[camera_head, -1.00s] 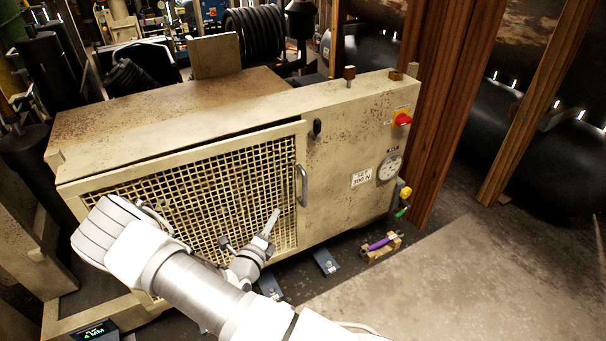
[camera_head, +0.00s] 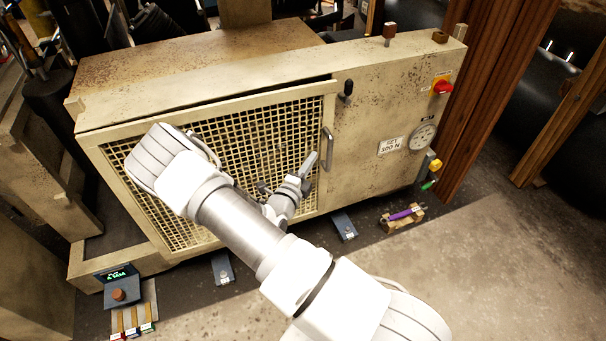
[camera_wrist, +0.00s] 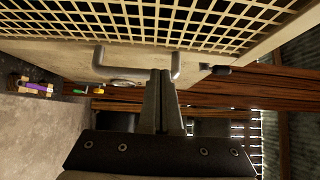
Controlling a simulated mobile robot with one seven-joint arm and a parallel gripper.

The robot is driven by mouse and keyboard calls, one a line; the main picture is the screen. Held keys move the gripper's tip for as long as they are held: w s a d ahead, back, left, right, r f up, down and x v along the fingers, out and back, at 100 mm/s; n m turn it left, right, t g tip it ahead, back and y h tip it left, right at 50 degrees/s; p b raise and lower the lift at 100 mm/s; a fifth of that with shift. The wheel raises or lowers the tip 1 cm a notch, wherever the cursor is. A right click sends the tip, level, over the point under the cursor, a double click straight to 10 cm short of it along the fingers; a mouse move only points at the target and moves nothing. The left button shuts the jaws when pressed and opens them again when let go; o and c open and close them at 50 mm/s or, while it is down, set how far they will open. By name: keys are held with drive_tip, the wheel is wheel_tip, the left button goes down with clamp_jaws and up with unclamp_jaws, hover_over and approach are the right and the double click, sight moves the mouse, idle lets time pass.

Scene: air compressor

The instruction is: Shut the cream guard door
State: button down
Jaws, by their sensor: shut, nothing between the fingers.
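The cream guard door (camera_head: 110,165) is a framed mesh panel on the front of the cream machine. A dark gap shows along its top edge, so it stands slightly ajar. Its grey bar handle (camera_head: 328,150) is at the right side; it also shows in the wrist view (camera_wrist: 118,75). My gripper (camera_head: 313,160) is shut and empty in front of the door, just left of the handle in the head view. In the wrist view my fingertips (camera_wrist: 163,74) overlap the handle's right end; I cannot tell whether they touch. My arm hides part of the mesh.
A black latch knob (camera_head: 347,90) sits right of the door's top corner. The cabinet carries a red switch (camera_head: 442,87), a gauge (camera_head: 423,135) and a yellow knob (camera_head: 435,166). A purple-handled item (camera_head: 404,214) and blue blocks (camera_head: 344,225) lie on the floor. Floor at front right is clear.

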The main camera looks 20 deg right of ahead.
drive_tip(key=w, duration=0.2)
drive_tip(key=w+d+b, duration=0.1)
drive_tip(key=w, duration=0.1)
drive_tip(key=shift+w+d, duration=0.15)
drive_tip(key=shift+w, duration=0.45)
drive_tip(key=shift+w, duration=0.1)
